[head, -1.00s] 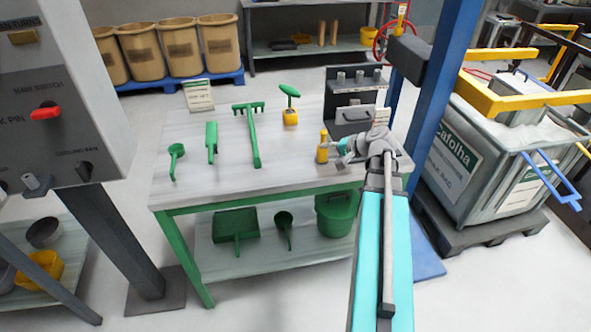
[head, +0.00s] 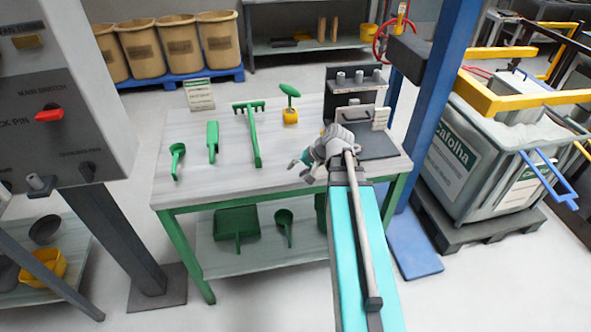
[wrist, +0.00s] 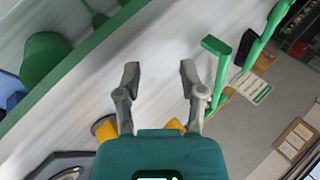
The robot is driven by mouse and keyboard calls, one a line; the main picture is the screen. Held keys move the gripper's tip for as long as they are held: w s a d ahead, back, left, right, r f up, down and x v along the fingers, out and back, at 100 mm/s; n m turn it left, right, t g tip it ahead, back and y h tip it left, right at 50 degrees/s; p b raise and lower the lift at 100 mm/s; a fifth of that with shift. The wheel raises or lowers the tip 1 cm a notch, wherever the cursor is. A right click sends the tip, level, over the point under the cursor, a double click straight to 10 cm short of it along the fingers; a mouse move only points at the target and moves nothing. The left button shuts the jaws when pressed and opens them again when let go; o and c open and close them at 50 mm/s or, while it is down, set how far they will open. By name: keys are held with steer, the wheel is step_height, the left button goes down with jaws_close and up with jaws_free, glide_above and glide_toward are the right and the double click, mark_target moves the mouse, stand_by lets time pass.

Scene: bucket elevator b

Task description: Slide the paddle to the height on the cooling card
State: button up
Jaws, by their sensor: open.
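No paddle is labelled as such; a small green flat-bladed tool (head: 212,142) lies on the bench's left half, and a green oval piece (head: 290,91) stands on a yellow block (head: 290,115) at the back. A printed card (head: 199,94), its text too small to read, stands at the bench's back left; a similar one shows in the wrist view (wrist: 250,88). My gripper (head: 298,163) is above the bench's front right part, pointing left. In the wrist view my gripper (wrist: 159,74) has its fingers spread with nothing between them.
A green rake (head: 254,137) and scoop (head: 176,160) lie on the white-topped bench (head: 225,180). A dark stand (head: 375,145) is behind my arm. A grey control panel (head: 60,100) is at left, a blue post (head: 440,100) at right. The bench's front middle is clear.

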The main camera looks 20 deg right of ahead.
mark_target(360, 119)
steer(key=shift+s+a+f, duration=0.1)
steer(key=shift+a, duration=0.35)
steer(key=shift+d, duration=0.1)
steer(key=d+r+m+t+h, duration=0.1)
steer(key=d+m+t, duration=0.1)
steer(key=d, duration=0.2)
steer(key=d+r+m+t+h+b, duration=0.1)
steer(key=d+m+t, duration=0.1)
steer(key=d, duration=0.2)
steer(key=w+d+r+m+t+b, duration=0.1)
steer(key=d+m+t, duration=0.1)
steer(key=d, duration=0.3)
steer(key=shift+r+t+h, duration=0.3)
steer(key=shift+r+h, duration=0.1)
steer(key=s+d+r+m+t+h, duration=0.1)
steer(key=d+m+h, duration=0.1)
steer(key=d, duration=0.2)
steer(key=s+d+r+m+t+h+b, duration=0.1)
steer(key=s+d+m+h, duration=0.1)
steer(key=d+m, duration=0.1)
steer(key=s+d+r+m+t+h, duration=0.1)
steer(key=d+r+m+h, duration=0.1)
steer(key=d, duration=0.4)
steer(key=shift+s+m, duration=0.4)
steer(key=shift+m, duration=0.1)
steer(key=shift+d, duration=0.1)
steer(key=shift+b+x, duration=1.6)
steer(key=shift+x, duration=5.3)
steer(key=shift+r, duration=0.2)
